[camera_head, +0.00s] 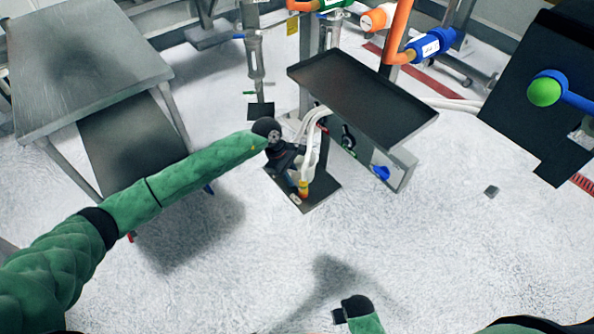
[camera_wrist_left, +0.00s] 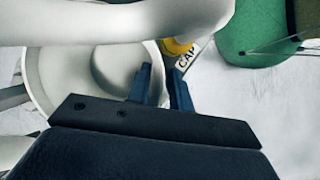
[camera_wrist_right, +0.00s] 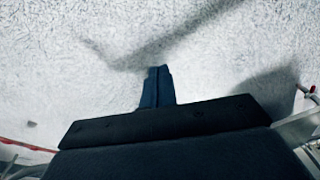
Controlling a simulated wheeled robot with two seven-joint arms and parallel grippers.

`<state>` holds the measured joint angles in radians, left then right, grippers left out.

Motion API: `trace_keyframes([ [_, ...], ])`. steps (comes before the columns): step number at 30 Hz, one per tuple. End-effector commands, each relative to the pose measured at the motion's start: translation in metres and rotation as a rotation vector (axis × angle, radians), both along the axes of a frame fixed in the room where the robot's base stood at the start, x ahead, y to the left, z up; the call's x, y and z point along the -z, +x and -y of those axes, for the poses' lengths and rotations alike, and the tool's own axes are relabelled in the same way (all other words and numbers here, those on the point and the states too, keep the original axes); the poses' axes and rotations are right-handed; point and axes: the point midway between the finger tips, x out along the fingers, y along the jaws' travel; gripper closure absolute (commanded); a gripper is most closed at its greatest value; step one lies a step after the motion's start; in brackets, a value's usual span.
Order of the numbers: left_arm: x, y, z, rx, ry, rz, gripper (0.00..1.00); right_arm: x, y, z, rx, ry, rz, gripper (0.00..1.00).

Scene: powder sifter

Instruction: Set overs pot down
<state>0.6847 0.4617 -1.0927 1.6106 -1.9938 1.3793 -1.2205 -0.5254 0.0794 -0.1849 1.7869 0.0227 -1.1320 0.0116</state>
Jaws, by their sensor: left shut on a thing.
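The overs pot (camera_wrist_left: 40,80) looks like a white round open vessel in the left wrist view, seen from above into its hollow. My left gripper (camera_wrist_left: 165,85) has its dark blue fingers on either side of the pot's right wall and is shut on it. In the head view my left gripper (camera_head: 292,160) is above a dark plate (camera_head: 322,194) on the floor, and I cannot make out the pot clearly among white curved parts there. My right gripper (camera_wrist_right: 157,86) is shut and empty, over bare floor.
A yellow labelled part (camera_wrist_left: 178,47) and a green rounded thing (camera_wrist_left: 250,35) are close to the left gripper. A dark tray (camera_head: 360,95) sits over a grey box with knobs (camera_head: 388,165). A metal table (camera_head: 85,60) stands left. Front floor is clear.

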Motion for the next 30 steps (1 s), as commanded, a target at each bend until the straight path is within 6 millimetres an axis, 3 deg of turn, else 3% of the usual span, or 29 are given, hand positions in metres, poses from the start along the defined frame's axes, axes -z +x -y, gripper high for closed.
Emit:
trace_keyframes([
  [9, -0.009, 0.001, 0.000, 0.001, 0.000, 0.003, 1.00, -0.005, 0.001, 0.000, -0.001, -0.001, -0.005, 1.00],
  [14, -0.026, 0.001, 0.000, 0.002, -0.001, 0.004, 1.00, -0.043, 0.010, -0.005, -0.002, 0.006, 0.006, 1.00],
  [22, -0.070, 0.001, 0.000, 0.002, 0.000, 0.004, 1.00, -0.114, 0.018, -0.011, -0.002, 0.018, 0.012, 1.00],
  [30, -0.067, -0.035, -0.049, 0.000, 0.002, 0.001, 1.00, -0.188, 0.012, -0.011, -0.002, 0.030, 0.018, 1.00],
])
